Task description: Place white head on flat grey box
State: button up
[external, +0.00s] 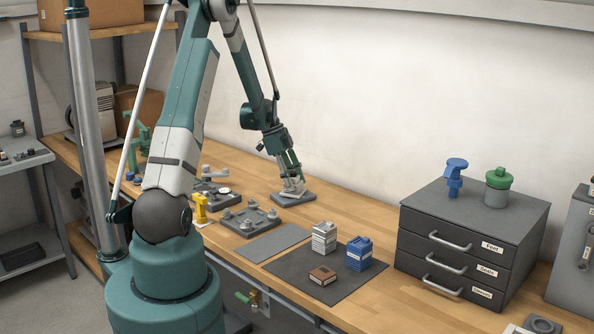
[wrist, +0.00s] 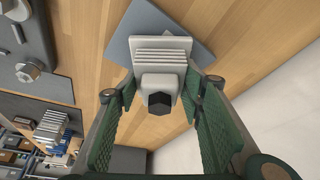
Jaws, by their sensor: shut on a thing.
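My gripper (external: 290,174) is at the back of the bench, pointing down, and shut on the white head (external: 293,187). In the wrist view the white head (wrist: 161,52), a ribbed pale block with a dark hexagonal end, sits between the green finger pads of my gripper (wrist: 160,88). The flat grey box (external: 308,197) lies on the wooden bench directly under the head. In the wrist view the flat grey box (wrist: 143,18) shows behind the head, turned at an angle to it. I cannot tell whether the head touches the box.
A grey plate with round posts (external: 250,221) lies left of the box. A dark mat (external: 290,272) nearer the front holds a white block (external: 324,238), a blue block (external: 359,254) and a brown block (external: 322,275). A dark drawer cabinet (external: 470,215) stands right. Bare bench surrounds the box's right side.

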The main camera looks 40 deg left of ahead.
jog(key=shift+f, duration=0.3)
jog(key=o, duration=1.2)
jog(key=shift+r, duration=0.15)
jog(key=v, duration=1.2)
jog(key=shift+s, duration=0.1)
